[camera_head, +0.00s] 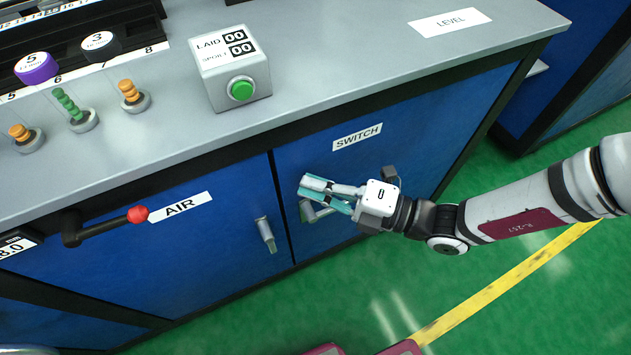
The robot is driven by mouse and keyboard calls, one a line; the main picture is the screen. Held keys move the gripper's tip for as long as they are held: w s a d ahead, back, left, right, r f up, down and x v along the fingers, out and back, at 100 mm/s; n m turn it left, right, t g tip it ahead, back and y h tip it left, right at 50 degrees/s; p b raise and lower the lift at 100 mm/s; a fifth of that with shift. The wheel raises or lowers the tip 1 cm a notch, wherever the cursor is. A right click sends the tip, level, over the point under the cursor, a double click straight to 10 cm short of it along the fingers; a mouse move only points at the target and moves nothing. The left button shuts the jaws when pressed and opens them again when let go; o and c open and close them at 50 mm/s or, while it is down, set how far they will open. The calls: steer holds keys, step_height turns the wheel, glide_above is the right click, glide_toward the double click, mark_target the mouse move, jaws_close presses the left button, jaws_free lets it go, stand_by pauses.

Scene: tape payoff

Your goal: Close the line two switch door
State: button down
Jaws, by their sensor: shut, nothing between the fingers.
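The switch door (350,165) is a blue cabinet panel with a white SWITCH label (357,136) near its top. It looks flush or nearly flush with the cabinet front; I cannot tell whether a small gap remains at its edge. A grey handle (318,213) shows at its left side, partly hidden behind my gripper. My gripper (304,190) is shut and empty, with its teal-edged fingers pointing left in front of the door near that handle. I cannot tell whether the fingers touch the handle or the door.
Left of it is another blue door with a grey handle (266,235), an AIR label (180,206) and a red-knobbed lever (138,214). A counter box with a green button (241,89) stands on the grey worktop (330,60).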

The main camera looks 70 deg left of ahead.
steer(key=s+d+p+v, duration=0.1)
steer(key=p+v, duration=0.2)
steer(key=v, duration=0.9)
steer(key=shift+d, duration=0.65)
steer(key=w+d+r+n+t+h, duration=0.2)
steer(key=d+r+n+h, duration=0.1)
steer(key=d+r+n, duration=0.55)
steer(key=w+d+r+n+t+h, duration=0.2)
steer(key=d+r+n+t+h, duration=0.1)
steer(key=d+r+n, duration=0.5)
steer(key=s+d+r+n+t+h, duration=0.2)
steer(key=d+n+t, duration=0.1)
steer(key=d, duration=0.5)
steer(key=s+d+r+n+t+h, duration=0.2)
steer(key=s+d+n+t, duration=0.1)
steer(key=d, duration=0.5)
steer(key=s+d+r+n+t+h, duration=0.2)
steer(key=d+r+n+t, duration=0.15)
steer(key=d, duration=0.45)
step_height(320, 180, up, 23)
steer(key=t+p, duration=0.3)
steer(key=p, duration=1.9)
steer(key=shift+r+p, duration=0.25)
steer(key=shift+p, duration=0.05)
